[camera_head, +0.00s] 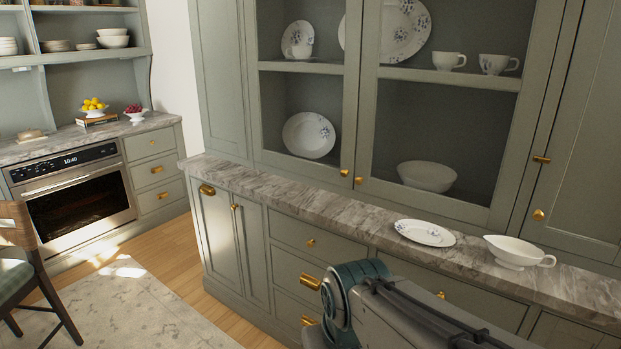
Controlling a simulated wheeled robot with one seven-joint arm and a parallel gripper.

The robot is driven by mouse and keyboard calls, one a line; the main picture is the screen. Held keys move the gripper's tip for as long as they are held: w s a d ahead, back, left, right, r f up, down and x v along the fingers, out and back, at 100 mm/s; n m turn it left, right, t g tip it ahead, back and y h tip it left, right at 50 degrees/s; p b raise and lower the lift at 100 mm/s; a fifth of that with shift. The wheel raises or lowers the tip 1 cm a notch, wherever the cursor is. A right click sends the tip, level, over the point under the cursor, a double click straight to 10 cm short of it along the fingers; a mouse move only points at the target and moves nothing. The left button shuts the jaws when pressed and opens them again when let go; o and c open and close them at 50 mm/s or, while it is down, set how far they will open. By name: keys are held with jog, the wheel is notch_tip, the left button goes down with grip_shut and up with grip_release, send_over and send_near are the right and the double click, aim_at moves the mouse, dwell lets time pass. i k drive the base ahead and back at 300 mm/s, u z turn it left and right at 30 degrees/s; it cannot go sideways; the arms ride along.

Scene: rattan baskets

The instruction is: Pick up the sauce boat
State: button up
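The white sauce boat (517,252) stands upright on the grey marble counter (330,206) at the right. Its spout points left and its handle points right. A white oval plate with a blue pattern (425,233) lies on the counter just left of it, apart from it. My arm shows at the bottom, in front of the drawers and below the sauce boat in the picture. My gripper is not in view, so I cannot see whether it is open or shut.
Behind the counter stands a grey-green cabinet with dishes, including a white bowl (427,176). Gold knobs and drawer pulls (310,281) stick out at the front. The counter left of the plate is clear. A chair (38,265) and an oven (78,197) are at the left.

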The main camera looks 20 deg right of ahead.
aim_at(510, 254)
jog(key=z, duration=1.1)
jog(key=i, duration=1.3)
jog(key=z, duration=0.7)
